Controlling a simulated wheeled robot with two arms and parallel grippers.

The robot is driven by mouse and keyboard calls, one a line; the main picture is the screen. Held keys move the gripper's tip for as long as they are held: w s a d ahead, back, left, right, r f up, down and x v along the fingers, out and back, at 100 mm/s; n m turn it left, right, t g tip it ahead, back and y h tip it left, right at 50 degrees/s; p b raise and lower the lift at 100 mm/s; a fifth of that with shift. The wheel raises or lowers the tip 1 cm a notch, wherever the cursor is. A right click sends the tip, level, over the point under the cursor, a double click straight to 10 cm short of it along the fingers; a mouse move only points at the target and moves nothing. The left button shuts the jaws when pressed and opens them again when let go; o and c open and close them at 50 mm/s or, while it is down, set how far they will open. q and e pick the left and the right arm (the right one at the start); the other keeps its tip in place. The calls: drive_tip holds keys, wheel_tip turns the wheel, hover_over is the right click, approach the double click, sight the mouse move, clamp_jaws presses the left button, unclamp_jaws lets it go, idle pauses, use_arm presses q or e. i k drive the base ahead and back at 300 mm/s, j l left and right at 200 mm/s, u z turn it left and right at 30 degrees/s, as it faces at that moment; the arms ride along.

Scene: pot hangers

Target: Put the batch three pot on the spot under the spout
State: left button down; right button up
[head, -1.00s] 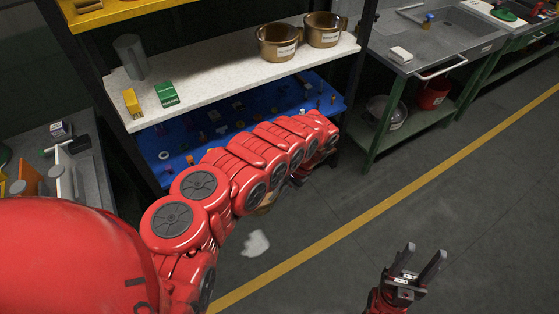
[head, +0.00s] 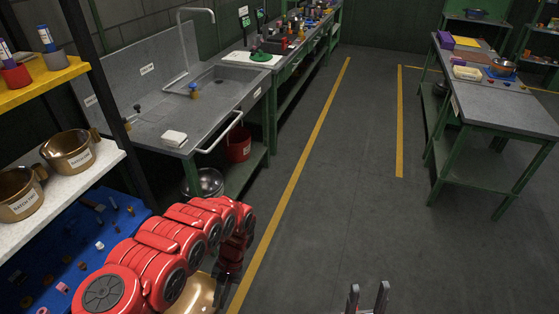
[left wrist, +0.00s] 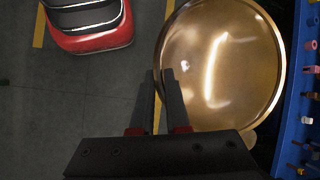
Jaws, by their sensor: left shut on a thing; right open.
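A brass-coloured pot (left wrist: 215,65) fills much of the left wrist view. Its wide, empty inside faces the camera. My left gripper (left wrist: 159,76) is shut on its rim side. In the head view the pot (head: 197,293) shows at the bottom, partly hidden by my red left arm; its label is hidden. A tall curved spout (head: 196,13) rises over the grey sink (head: 222,76) at the upper left, well beyond the held pot. I cannot make out a marked spot under it. My right gripper (head: 367,299) is open and empty at the bottom edge.
Two labelled brass pots (head: 70,153) (head: 20,193) stand on the white shelf at left. A grey table (head: 500,105) stands at right. The floor between is clear.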

sight(228, 93)
drive_tip(key=i+l+z, duration=0.35)
drive_tip(key=i, duration=0.6)
drive_tip(key=i+z, duration=0.3)
drive_tip(key=i, duration=0.6)
drive_tip(key=i+u, duration=0.25)
drive_tip(key=i, duration=0.25)
drive_tip(key=i+l+u, duration=0.2)
drive_tip(key=i, duration=0.3)
drive_tip(key=i+l+u, duration=0.25)
drive_tip(key=i, duration=0.25)
drive_tip(key=i+l+u, duration=0.2)
drive_tip(key=i+l, duration=0.15)
drive_tip(key=i, duration=0.1)
